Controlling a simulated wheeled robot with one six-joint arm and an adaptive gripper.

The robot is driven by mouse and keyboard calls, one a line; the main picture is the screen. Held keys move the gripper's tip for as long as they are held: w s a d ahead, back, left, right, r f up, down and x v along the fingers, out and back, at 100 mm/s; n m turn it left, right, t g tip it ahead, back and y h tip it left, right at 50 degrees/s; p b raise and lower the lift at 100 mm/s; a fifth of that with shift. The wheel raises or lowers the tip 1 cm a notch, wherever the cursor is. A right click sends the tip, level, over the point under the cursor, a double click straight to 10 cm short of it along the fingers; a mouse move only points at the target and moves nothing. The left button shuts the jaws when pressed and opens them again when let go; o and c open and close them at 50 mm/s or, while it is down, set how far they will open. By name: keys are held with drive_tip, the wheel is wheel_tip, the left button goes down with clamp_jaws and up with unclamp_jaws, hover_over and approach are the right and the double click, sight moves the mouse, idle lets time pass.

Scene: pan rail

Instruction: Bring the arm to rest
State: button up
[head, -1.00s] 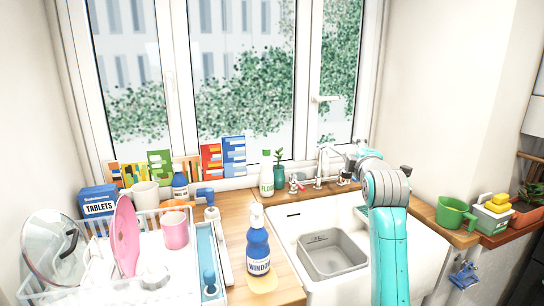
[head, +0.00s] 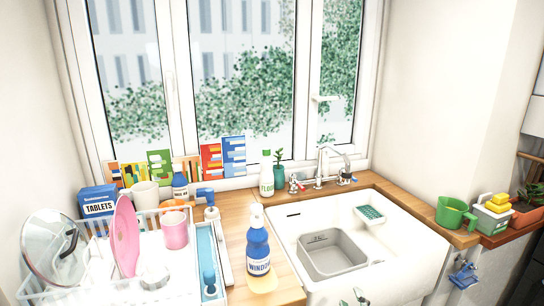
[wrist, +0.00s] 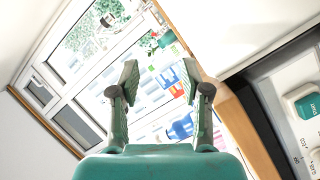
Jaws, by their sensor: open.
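My gripper (wrist: 160,75) shows in the wrist view with its two grey-green fingers spread apart. Nothing is between them. Beyond the fingers, the window and the counter things appear at a tilt, some way off. In the head view the arm no longer covers the sink (head: 400,262). Only a small greenish piece shows at the bottom edge of the head view, in front of the sink; I cannot tell which part it is.
A grey basin (head: 335,256) and a green sponge tray (head: 369,214) are in the sink. A blue spray bottle (head: 258,250) stands left of it, beside a white dish rack (head: 95,268). A green mug (head: 452,213) stands on the right counter. The space above the sink is clear.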

drive_tip(key=s+a+f+m+g, duration=0.15)
drive_tip(key=s+f, duration=0.35)
drive_tip(key=s, duration=0.7)
drive_tip(key=s+f+m+t, duration=0.1)
drive_tip(key=s+f+m, duration=0.35)
drive_tip(key=s, duration=0.85)
drive_tip(key=s+r+m, duration=0.2)
drive_tip(key=s, duration=1)
drive_tip(key=s+r+m+g, duration=0.1)
drive_tip(key=s+r+m, duration=0.1)
drive_tip(key=s, duration=1.1)
drive_tip(key=shift+a+r+y, duration=0.3)
drive_tip(key=shift+a+r, duration=0.1)
drive_tip(key=shift+r, duration=0.2)
drive_tip(key=shift+g, duration=0.25)
drive_tip(key=shift+c, duration=0.3)
